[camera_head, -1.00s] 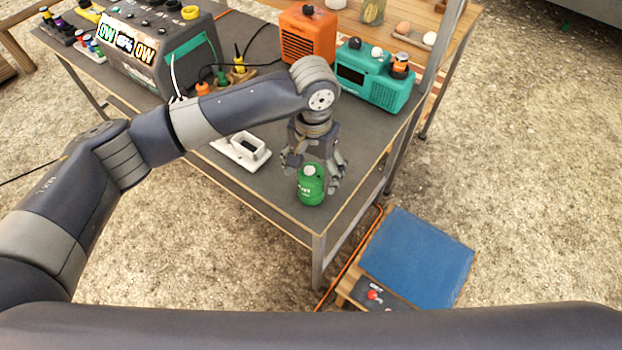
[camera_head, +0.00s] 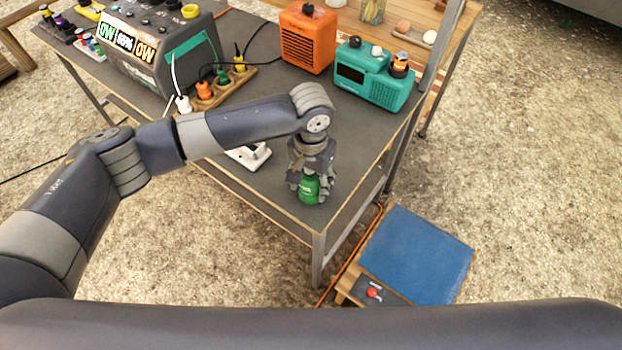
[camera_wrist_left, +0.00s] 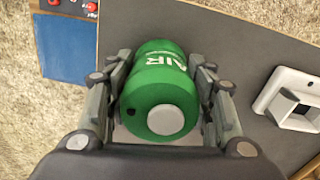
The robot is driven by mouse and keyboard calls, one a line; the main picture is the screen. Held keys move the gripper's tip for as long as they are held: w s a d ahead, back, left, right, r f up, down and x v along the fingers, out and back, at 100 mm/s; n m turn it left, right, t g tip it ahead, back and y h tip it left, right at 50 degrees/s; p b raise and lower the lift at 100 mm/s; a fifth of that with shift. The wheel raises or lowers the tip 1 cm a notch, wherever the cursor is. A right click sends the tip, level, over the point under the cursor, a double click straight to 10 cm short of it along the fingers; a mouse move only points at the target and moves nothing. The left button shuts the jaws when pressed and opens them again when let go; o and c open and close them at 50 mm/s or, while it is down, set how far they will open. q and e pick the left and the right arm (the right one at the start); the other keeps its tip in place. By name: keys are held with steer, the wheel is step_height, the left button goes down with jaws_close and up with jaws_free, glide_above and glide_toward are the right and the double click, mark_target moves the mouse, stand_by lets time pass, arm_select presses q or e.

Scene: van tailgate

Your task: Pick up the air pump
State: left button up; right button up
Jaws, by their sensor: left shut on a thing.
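The air pump (camera_head: 309,190) is a small green cylinder standing at the near right corner of the grey table (camera_head: 285,222). In the left wrist view the air pump (camera_wrist_left: 160,88) shows its green top with a grey round cap and white "AIR" lettering. My left gripper (camera_head: 311,183) is lowered over it from above, with its fingers on both sides. In the left wrist view the left gripper (camera_wrist_left: 165,95) is shut on the pump. The fingers hide part of the pump's sides in the head view. My right gripper is not in view.
A white holder (camera_head: 250,156) stands left of the pump. A teal radio (camera_head: 375,78), an orange box (camera_head: 307,40), a power station (camera_head: 160,50) and a plug strip (camera_head: 222,88) stand farther back. A blue panel (camera_head: 418,262) with a red knob lies below, right of the table.

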mark_target(314, 175)
arm_select(q)
steer(key=shift+s+f, duration=0.1)
steer(key=shift+f, duration=0.05)
steer(key=shift+r, duration=0.35)
steer(key=r, duration=0.3)
steer(key=shift+d, duration=0.25)
steer(key=s+d+r+b, duration=0.1)
steer(key=s+d, duration=0.3)
steer(key=d, duration=1)
steer(key=shift+s+d+r+b, duration=0.2)
steer(key=shift+s+d+b, duration=0.2)
steer(key=shift+b, duration=0.4)
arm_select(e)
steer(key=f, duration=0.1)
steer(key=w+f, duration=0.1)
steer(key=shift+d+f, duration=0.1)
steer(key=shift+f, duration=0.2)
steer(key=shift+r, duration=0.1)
